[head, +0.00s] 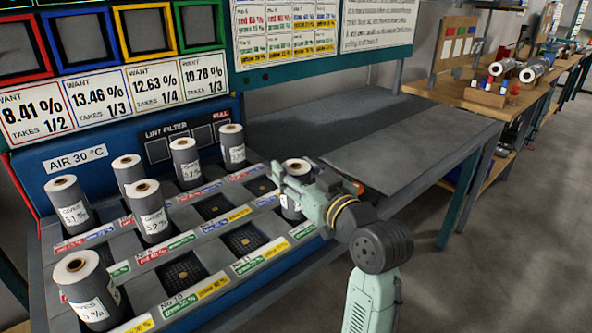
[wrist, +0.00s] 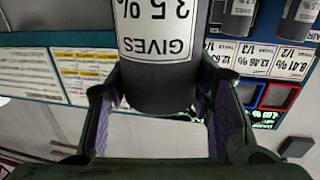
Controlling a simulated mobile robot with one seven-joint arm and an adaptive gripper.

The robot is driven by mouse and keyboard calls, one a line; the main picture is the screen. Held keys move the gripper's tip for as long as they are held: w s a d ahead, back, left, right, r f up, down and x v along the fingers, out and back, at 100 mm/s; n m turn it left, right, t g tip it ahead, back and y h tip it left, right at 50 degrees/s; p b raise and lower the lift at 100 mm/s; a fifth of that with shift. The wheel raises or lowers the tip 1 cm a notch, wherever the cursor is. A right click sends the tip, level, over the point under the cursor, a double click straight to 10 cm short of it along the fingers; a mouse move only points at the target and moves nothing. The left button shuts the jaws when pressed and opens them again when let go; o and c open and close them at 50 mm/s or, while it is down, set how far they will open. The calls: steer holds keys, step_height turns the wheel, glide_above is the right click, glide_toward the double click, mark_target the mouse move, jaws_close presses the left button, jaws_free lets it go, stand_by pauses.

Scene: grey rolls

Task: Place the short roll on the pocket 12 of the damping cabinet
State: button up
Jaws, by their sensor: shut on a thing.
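My gripper (head: 303,182) is shut on a dark grey roll (head: 295,165) with a white core, upright over the right end of the cabinet's front row. In the wrist view the roll (wrist: 165,95) sits between the two fingers, and its upside-down label reads GIVES 3.5 %. The damping cabinet (head: 140,243) has a sloped grey tray of square pockets with coloured labels. The right front pocket, by the label that seems to read No 12 (head: 303,230), is hidden by the roll and gripper. I cannot tell whether the roll touches its floor.
Several rolls stand in other pockets, including a front-left one (head: 92,290) and one in the middle row (head: 151,212). Empty pockets show at the front (head: 183,272) and beside it (head: 243,239). A bare grey table (head: 400,150) lies to the right.

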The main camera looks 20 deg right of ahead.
steer(key=shift+f+b, duration=0.25)
steer(key=shift+b, duration=0.05)
steer(key=o, duration=1.3)
steer(key=shift+r, duration=0.1)
steer(key=shift+r+p, duration=0.25)
steer(key=shift+p, duration=0.1)
steer(key=s+d+b, duration=0.2)
steer(key=s, duration=1)
steer(key=shift+d, duration=0.15)
steer(key=shift+w, duration=0.1)
